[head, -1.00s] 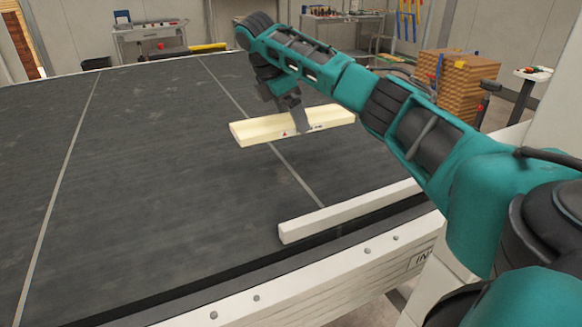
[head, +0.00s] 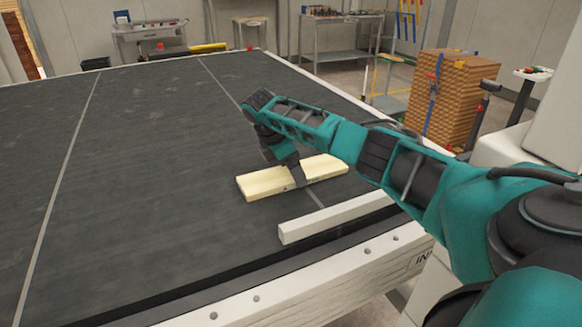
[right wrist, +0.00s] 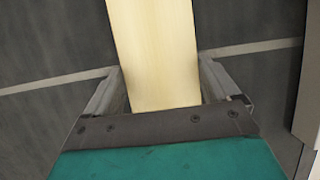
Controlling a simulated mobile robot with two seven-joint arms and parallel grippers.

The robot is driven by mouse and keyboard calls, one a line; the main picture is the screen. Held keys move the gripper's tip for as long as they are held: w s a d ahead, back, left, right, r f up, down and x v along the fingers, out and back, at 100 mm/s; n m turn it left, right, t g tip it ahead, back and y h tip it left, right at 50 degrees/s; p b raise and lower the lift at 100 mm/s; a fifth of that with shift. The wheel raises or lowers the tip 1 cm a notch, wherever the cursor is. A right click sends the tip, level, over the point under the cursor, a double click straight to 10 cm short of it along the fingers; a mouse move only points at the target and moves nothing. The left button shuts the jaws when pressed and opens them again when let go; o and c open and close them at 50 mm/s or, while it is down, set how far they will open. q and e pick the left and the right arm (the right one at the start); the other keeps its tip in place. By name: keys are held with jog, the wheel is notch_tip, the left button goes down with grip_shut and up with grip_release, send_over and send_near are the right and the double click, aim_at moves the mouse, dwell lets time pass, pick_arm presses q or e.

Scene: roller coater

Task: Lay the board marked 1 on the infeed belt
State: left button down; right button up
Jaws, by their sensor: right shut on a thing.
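A pale wooden board (head: 262,182) is in my right gripper (head: 297,176), low over the dark belt (head: 150,160). The gripper is shut across the middle of the board, and both board ends stick out. In the right wrist view the board (right wrist: 155,55) runs between the two fingers (right wrist: 160,92). Whether its underside touches the belt I cannot tell. No number on the board can be read. My left gripper is in neither view.
A white rail (head: 338,218) lies along the belt's near right edge, close to the board. Thin light lines cross the belt. A stack of brown boards (head: 460,97) stands on the floor to the right. The belt's left and middle are clear.

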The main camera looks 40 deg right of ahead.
jog(key=o, duration=0.9)
jog(key=v, duration=1.2)
